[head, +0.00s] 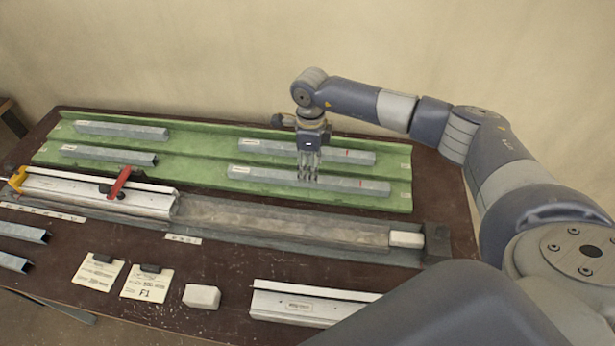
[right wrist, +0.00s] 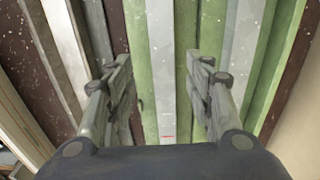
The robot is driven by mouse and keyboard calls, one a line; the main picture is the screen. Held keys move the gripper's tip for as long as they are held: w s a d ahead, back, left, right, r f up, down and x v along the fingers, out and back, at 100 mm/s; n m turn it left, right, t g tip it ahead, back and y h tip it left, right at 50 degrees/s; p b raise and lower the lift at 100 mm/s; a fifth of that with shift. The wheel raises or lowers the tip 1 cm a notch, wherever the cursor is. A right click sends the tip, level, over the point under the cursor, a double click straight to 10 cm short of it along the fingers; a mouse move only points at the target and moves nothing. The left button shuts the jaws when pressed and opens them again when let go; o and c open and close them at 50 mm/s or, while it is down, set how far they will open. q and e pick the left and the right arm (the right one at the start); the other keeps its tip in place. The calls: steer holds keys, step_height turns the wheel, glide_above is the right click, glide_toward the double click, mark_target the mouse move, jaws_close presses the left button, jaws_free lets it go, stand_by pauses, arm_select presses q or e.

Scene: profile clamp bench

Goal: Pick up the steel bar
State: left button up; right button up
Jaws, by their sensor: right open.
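Several grey steel bars lie in a green tray (head: 205,160). The front right steel bar (head: 345,183) lies lengthwise in the front channel, under my right gripper (head: 308,178). Behind it is the back right bar (head: 350,156). My right gripper points down with its jaws open. In the right wrist view, its fingers (right wrist: 158,62) stand on either side of a pale bar (right wrist: 164,100) with a small red mark; I cannot tell whether they touch it. The back right bar shows right of the fingers (right wrist: 243,50). My left gripper is not in view.
In front of the tray lie a clamp rail (head: 100,195) with red and yellow handles and a long grey channel (head: 280,220) with a white end block (head: 406,239). Tags (head: 148,282), a white block (head: 201,296) and a pale profile (head: 300,306) lie nearer. Two more bars (head: 22,232) lie front left.

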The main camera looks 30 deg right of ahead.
steer(key=f+p, duration=0.1)
steer(key=f, duration=0.2)
steer(key=shift+w+f, duration=0.15)
steer(key=shift+w, duration=0.05)
steer(key=shift+w+f+p, duration=0.1)
steer(key=shift+f+p, duration=0.2)
steer(key=shift+f, duration=0.25)
steer(key=shift+r, duration=0.1)
jaws_close()
